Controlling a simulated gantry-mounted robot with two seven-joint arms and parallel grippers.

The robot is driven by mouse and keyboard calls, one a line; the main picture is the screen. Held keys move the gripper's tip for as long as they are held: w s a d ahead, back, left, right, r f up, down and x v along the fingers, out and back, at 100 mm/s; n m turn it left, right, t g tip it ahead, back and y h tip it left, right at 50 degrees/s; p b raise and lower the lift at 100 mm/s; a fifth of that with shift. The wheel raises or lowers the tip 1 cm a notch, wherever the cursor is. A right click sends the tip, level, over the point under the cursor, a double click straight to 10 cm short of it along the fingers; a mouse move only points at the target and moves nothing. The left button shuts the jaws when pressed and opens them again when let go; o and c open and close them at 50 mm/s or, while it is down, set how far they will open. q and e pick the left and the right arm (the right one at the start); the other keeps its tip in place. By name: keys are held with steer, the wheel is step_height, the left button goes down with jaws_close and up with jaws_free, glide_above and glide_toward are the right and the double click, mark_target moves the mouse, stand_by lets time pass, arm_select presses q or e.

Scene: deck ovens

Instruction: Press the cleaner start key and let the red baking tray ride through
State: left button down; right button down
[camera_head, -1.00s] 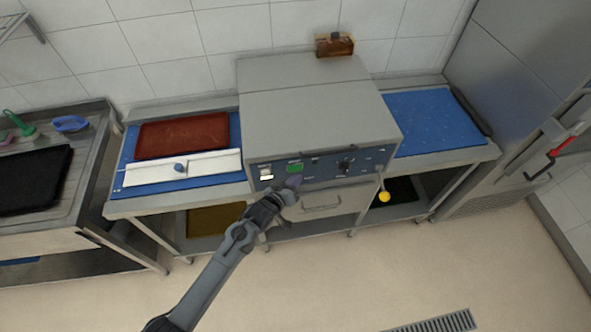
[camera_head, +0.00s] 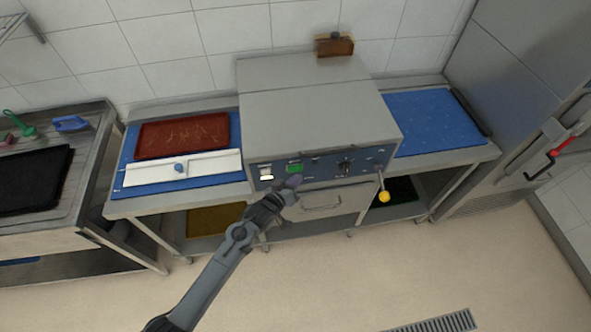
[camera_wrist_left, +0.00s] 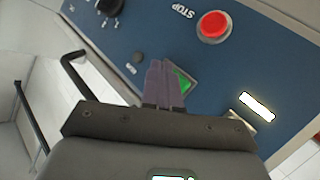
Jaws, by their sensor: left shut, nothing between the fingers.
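The red baking tray (camera_head: 182,136) lies on the blue belt on the left side of the cleaner (camera_head: 318,115), behind a white bar with a blue knob (camera_head: 179,168). The green start key (camera_head: 294,168) is on the cleaner's front panel and also shows, partly hidden by my fingers, in the left wrist view (camera_wrist_left: 184,82). My left gripper (camera_head: 294,181) is shut and empty, its fingertips at the green key's edge; I cannot tell if they touch it. A red STOP button (camera_wrist_left: 213,26) sits beside it in the wrist view. My right gripper is out of view.
The blue outfeed belt (camera_head: 433,122) right of the cleaner is clear. A yellow ball-ended lever (camera_head: 384,196) hangs at the panel's right. A black tray (camera_head: 35,180) lies on the left bench. A tall steel cabinet (camera_head: 520,80) stands at the right.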

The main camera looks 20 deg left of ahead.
arm_select(q)
steer(key=shift+w+a, duration=0.1)
stand_by(0.4)
steer(key=shift+w+a, duration=0.15)
steer(key=shift+w, duration=0.15)
